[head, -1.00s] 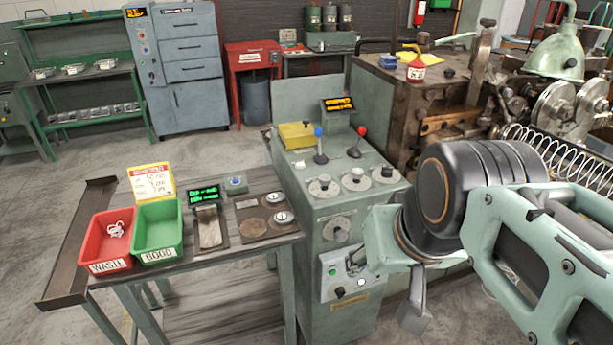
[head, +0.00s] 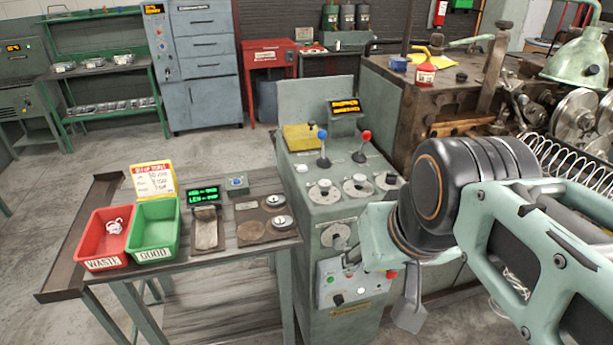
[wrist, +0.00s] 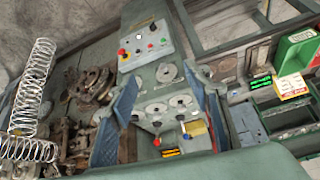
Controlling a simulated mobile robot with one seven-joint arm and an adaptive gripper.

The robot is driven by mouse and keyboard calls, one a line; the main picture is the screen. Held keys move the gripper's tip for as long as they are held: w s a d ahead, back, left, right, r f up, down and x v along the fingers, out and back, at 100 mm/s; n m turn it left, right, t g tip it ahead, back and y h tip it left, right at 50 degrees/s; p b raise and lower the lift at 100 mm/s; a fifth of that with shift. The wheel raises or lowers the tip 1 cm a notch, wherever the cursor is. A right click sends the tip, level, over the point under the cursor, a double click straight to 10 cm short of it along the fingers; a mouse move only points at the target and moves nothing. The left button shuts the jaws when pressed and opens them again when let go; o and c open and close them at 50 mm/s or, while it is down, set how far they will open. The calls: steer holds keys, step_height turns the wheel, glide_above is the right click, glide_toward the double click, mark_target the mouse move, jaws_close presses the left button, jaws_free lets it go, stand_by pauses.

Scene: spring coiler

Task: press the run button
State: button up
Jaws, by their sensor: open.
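The control panel (head: 343,308) is on the lower front of the green-grey cabinet. It carries a green button (head: 330,280), a black knob (head: 338,299), a white button (head: 360,290) and a red button (head: 391,274) beside my gripper. I cannot read which is labelled run. In the wrist view the panel (wrist: 146,62) shows a green button (wrist: 163,40) and a red button on yellow (wrist: 122,53). My gripper (wrist: 160,75) is open and empty, its blue-padded fingers spread before the cabinet. In the head view a grey finger (head: 408,303) hangs right of the panel, apart from the green button.
Levers with blue (head: 322,134) and red (head: 366,135) knobs stand on the cabinet top. A table at left holds a red waste bin (head: 78,248) and a green good bin (head: 150,240). A coiling machine with a large spring (head: 570,160) is at right.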

jaws_close()
stand_by(1.4)
